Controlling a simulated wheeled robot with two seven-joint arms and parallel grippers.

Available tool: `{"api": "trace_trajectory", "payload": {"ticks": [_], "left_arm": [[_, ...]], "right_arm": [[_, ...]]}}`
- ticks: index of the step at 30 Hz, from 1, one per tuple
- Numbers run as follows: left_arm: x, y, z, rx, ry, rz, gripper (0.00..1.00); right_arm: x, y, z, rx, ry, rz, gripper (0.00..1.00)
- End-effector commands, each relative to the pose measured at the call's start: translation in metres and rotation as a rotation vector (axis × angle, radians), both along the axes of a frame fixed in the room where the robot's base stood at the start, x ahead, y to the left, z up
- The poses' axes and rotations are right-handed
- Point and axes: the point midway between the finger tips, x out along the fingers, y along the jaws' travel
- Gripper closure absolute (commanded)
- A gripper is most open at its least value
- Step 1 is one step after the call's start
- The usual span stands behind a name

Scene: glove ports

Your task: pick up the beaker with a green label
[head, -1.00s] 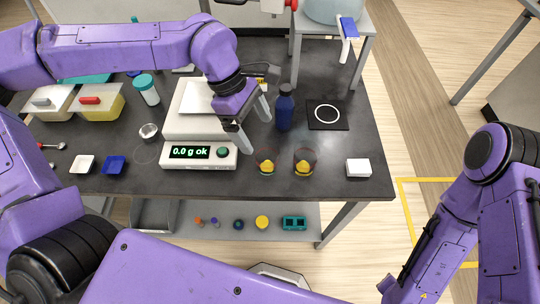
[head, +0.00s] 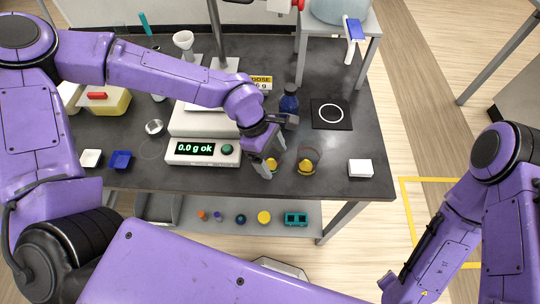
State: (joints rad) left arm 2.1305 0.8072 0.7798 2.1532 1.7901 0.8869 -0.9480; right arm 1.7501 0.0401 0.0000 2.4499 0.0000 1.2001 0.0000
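Two small clear beakers with yellow contents stand near the front of the dark bench, right of the scale. The left beaker (head: 274,165) is partly hidden by my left gripper. The right beaker (head: 307,164) stands clear beside it. I cannot make out a green label on either. My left gripper (head: 277,146) is open. Its near finger is beside the left beaker and its far finger is farther back, near the blue bottle. I cannot tell whether it touches the beaker. My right arm hangs at the right, with its gripper out of view.
The scale (head: 188,161), reading 0.0 g ok, is left of the beakers. A dark blue bottle (head: 289,105) stands behind. A black pad with a white ring (head: 331,114) and a white box (head: 360,169) are to the right. Bare bench lies between the box and pad.

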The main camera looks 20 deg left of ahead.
Motion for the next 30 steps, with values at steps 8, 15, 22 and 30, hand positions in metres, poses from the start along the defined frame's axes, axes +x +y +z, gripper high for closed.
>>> {"api": "trace_trajectory", "payload": {"ticks": [8, 15, 22, 30], "left_arm": [[0.0, 0.0, 0.0, 0.0, 0.0, 0.0, 0.66], [0.001, 0.0, 0.005, -0.001, -0.003, 0.001, 0.66], [-0.002, 0.009, 0.043, -0.004, -0.005, 0.007, 0.66], [-0.037, 0.071, 0.104, -0.01, -0.008, 0.007, 0.66]], "right_arm": [[0.0, 0.0, 0.0, 0.0, 0.0, 0.0, 0.57], [0.0, 0.0, -0.003, 0.0, 0.0, 0.0, 0.57], [0.0, 0.0, -0.016, 0.0, 0.0, 0.001, 0.57], [0.0, 0.0, -0.028, 0.0, 0.0, 0.0, 0.57]]}}
